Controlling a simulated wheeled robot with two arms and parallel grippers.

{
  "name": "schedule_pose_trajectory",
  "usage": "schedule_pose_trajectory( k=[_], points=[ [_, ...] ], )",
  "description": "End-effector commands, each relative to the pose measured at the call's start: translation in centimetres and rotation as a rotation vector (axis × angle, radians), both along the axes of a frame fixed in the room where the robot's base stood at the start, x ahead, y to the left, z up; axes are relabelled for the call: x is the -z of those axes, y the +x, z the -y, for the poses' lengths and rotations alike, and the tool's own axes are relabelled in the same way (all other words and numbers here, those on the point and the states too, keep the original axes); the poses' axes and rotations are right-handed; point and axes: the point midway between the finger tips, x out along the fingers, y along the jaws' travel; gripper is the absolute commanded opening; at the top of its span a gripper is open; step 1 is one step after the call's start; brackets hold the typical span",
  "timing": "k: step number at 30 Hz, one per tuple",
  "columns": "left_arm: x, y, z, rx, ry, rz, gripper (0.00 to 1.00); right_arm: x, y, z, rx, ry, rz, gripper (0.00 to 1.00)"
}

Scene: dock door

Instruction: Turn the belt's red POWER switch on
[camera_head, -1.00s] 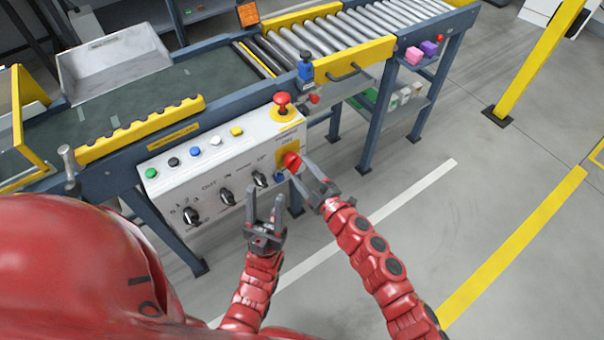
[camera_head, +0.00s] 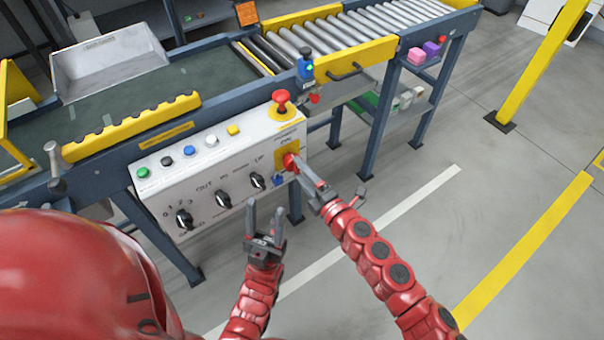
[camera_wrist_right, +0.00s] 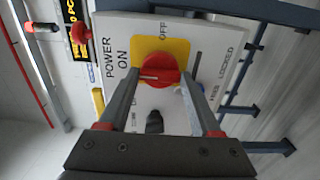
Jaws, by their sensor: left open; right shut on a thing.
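The red POWER switch (camera_head: 290,161) is a round knob on a yellow plate at the right end of the white control panel (camera_head: 190,200). In the right wrist view, the knob (camera_wrist_right: 158,68) sits between the fingers of my right gripper (camera_wrist_right: 161,82), which is shut on it. "POWER ON" is printed left of the plate and "OFF" at its upper right. A pale mark shows on the knob's lower left; I cannot tell its exact setting. In the head view my right gripper (camera_head: 306,172) reaches the panel from the right.
A red mushroom button (camera_head: 281,98) stands above the switch. Several coloured buttons and black selector knobs (camera_head: 223,198) line the panel. A blue device (camera_head: 306,68) is on the conveyor frame. Open floor (camera_head: 400,230) lies to the right.

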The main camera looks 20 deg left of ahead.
Motion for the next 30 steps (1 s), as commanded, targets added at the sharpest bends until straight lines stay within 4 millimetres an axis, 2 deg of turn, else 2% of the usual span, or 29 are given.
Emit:
schedule_pose_trajectory(
  k=[14,15,19,20,30],
  points=[
    [0.11,0.00,0.00,0.000,0.000,0.000,0.50,0.06,-0.08,-0.03,-0.003,-0.011,0.012,0.09],
    [0.11,0.00,0.00,0.000,0.000,0.000,0.50,0.07,-0.08,-0.03,-0.002,-0.011,0.012,0.67],
    [0.11,0.00,0.00,0.000,0.000,0.000,0.50,0.06,-0.07,-0.03,-0.002,-0.010,0.011,0.90],
    [0.11,0.00,0.00,0.000,0.000,0.000,0.50,0.05,-0.05,-0.03,-0.002,-0.010,0.011,0.95],
    [0.08,0.00,0.00,0.000,0.000,0.000,0.50,0.04,-0.17,0.25,-0.001,-0.010,0.011,0.95]
  ],
)
